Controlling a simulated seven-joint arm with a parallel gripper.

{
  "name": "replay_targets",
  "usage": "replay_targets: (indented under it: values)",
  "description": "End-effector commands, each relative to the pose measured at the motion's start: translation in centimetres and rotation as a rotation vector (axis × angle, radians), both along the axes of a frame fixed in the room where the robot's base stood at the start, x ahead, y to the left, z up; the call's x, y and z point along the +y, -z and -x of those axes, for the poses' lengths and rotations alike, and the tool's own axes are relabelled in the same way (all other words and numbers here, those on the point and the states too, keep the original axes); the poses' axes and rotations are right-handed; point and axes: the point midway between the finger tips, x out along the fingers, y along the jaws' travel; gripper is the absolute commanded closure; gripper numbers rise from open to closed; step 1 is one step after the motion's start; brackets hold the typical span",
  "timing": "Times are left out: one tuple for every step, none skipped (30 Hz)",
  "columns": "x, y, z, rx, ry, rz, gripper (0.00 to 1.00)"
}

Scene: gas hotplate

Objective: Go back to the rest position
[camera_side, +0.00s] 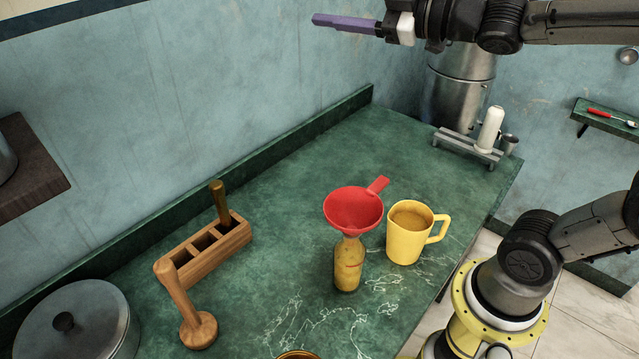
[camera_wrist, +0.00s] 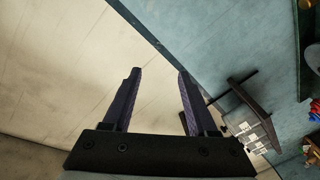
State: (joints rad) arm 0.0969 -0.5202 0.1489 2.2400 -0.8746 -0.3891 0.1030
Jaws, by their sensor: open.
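My gripper (camera_side: 345,23) is high above the green counter, at the top of the side view, with its purple fingers pointing left. In the wrist view my gripper (camera_wrist: 157,98) has its two fingers apart with nothing between them. On the counter a red funnel (camera_side: 352,211) sits in the mouth of a glass bottle (camera_side: 348,268) filled with something yellow-brown. A yellow mug (camera_side: 402,243) with similar contents stands just right of the bottle. My gripper is well away from all of them.
A wooden block with slots (camera_side: 212,250) and a wooden stand (camera_side: 180,296) are left of the bottle. A lidded pot (camera_side: 75,325) is at the lower left. A metal rack with a white cylinder (camera_side: 490,130) stands at the back right. The air around my gripper is clear.

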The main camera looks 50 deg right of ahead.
Motion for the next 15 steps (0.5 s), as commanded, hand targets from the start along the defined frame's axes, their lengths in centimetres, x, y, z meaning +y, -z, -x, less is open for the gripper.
replay_targets:
  values:
    - [-0.9,0.2,1.4,0.027,0.068,-0.05,0.42]
    - [-1.6,0.6,2.2,0.053,0.111,-0.082,0.42]
    - [-2.5,1.3,3.2,0.092,0.164,-0.127,0.42]
    - [-3.1,2.1,4.1,0.126,0.203,-0.161,0.42]
    - [-3.6,2.9,4.9,0.164,0.239,-0.196,0.42]
    - [-4.2,4.2,6.1,0.218,0.284,-0.243,0.42]
    - [-4.5,5.3,7.0,0.263,0.315,-0.277,0.42]
    - [-4.8,6.5,7.9,0.313,0.345,-0.309,0.42]
    - [-5.1,8.1,9.2,0.381,0.383,-0.352,0.42]
    - [-5.2,9.4,10.2,0.437,0.407,-0.383,0.42]
    - [-5.1,10.7,11.3,0.493,0.431,-0.411,0.42]
    - [-5.1,12.5,12.6,0.572,0.461,-0.448,0.42]
    - [-4.9,13.7,13.6,0.632,0.481,-0.472,0.42]
    - [-4.7,15.0,14.5,0.694,0.499,-0.494,0.42]
    - [-4.4,16.4,15.7,0.772,0.518,-0.515,0.42]
